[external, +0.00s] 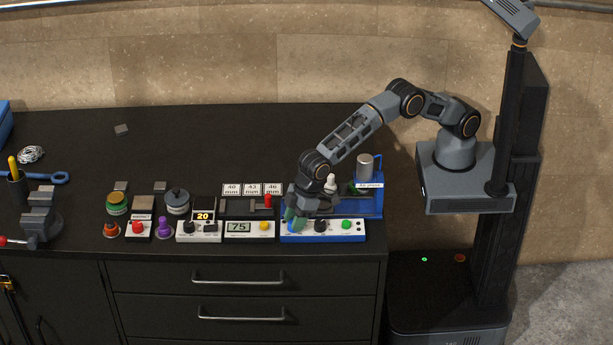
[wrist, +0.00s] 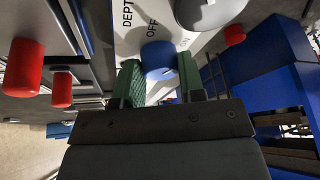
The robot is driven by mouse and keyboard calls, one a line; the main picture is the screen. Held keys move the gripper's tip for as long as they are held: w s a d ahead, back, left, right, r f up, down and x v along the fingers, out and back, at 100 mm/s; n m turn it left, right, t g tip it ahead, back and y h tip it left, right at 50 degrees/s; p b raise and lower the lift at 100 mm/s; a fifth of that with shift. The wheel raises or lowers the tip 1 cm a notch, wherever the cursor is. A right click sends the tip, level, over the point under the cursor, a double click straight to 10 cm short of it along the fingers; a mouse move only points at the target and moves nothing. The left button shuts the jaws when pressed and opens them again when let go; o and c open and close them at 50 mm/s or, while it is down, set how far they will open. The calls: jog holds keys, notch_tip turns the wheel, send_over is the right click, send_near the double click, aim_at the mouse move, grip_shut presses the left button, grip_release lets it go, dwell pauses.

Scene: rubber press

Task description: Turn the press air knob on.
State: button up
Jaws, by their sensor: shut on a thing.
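The white control panel (external: 355,238) stands at the front of the bench, below the small blue press (external: 373,205) labelled "Air press". It carries a blue knob, a black knob (external: 320,226) and a green button (external: 346,224). My gripper (external: 293,219) reaches down from above to the panel's left end. In the wrist view its two green fingers stand on either side of the blue knob (wrist: 159,60) and are shut on it. "OFF" and part of a word starting "DEPT" are printed near the knob. The knob's pointer mark is not visible.
Left of the panel is a box with a display reading 75 and a yellow button (external: 263,226). A red-topped part (external: 267,201) stands behind it. Number cards (external: 252,189) stand further back. A vise (external: 40,217) is at the far left. The back of the bench is mostly clear.

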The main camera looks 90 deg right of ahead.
jog(key=m+h+b, duration=0.1)
jog(key=m, duration=0.2)
jog(key=shift+a+f+m+t+b, duration=0.1)
jog(key=shift+m+t+b, duration=0.2)
jog(key=shift+m, duration=0.1)
jog(key=shift+m+h+b, duration=0.3)
jog(key=shift+m+h, duration=0.3)
jog(key=shift+m, duration=0.5)
jog(key=o, duration=0.9)
jog(key=shift+s, duration=0.1)
jog(key=v, duration=0.7)
jog(key=b+v, duration=0.1)
jog(key=v, duration=0.6)
jog(key=shift+a+b, duration=0.1)
jog(key=shift+b, duration=0.2)
